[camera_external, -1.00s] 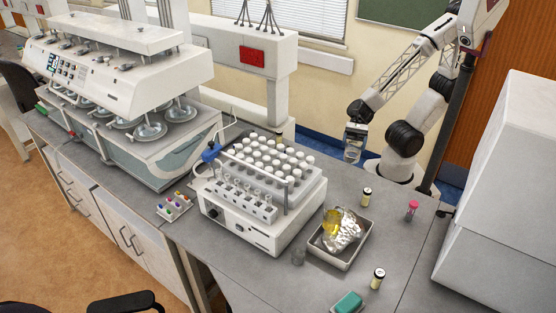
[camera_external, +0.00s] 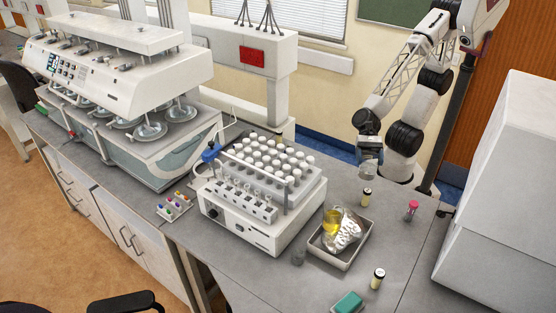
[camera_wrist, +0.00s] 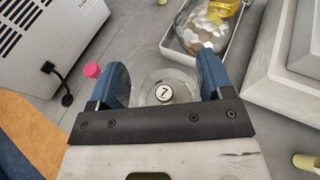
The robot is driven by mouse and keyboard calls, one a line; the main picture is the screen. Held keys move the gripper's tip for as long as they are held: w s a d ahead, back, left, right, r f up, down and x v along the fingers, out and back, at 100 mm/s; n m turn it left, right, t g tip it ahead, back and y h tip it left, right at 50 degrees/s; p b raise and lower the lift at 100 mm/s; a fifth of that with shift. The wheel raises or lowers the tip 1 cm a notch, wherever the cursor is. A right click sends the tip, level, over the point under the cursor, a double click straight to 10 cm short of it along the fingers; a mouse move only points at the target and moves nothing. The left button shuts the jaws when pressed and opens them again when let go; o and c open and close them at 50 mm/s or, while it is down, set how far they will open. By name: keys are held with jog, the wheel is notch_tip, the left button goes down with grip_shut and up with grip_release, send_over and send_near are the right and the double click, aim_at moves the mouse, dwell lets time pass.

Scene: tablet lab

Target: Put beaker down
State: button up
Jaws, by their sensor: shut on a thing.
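My gripper (camera_external: 368,152) hangs over the back of the bench with its fingers on a clear glass beaker (camera_external: 369,171). In the wrist view, the blue fingers of my gripper (camera_wrist: 163,78) are on opposite sides of the beaker (camera_wrist: 150,76). The beaker looks empty and about upright. A small vial (camera_external: 367,197) with a dark cap stands just below and in front of the beaker. In the wrist view, a round cap marked 7 (camera_wrist: 164,92) shows through the beaker's glass. I cannot tell the exact gap between the beaker and the bench.
A pink-capped bottle (camera_external: 412,209) stands to the right, a second vial (camera_external: 378,278) nearer the front. A white vial machine (camera_external: 262,236) is left. Grey bench (camera_external: 415,245) is clear right of the tray.

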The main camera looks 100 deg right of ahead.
jog(key=s+a+r+n+g, duration=0.1)
jog(key=a, duration=0.4)
jog(key=shift+s+a, duration=0.3)
jog(key=shift+a, duration=0.05)
jog(key=shift+w+a, duration=0.1)
jog(key=w+a+f, duration=0.1)
jog(key=w+a, duration=0.9)
jog(key=shift+a+f, duration=0.2)
jog(key=shift+a, duration=0.2)
dwell(0.3)
jog(key=shift+w, duration=0.1)
jog(key=shift+w+a+f, duration=0.15)
jog(key=shift+f, duration=0.75)
jog(key=shift+w+a+f, duration=0.1)
jog(key=shift+a+f, duration=0.05)
jog(key=shift+f, duration=0.75)
jog(key=shift+f, duration=0.2)
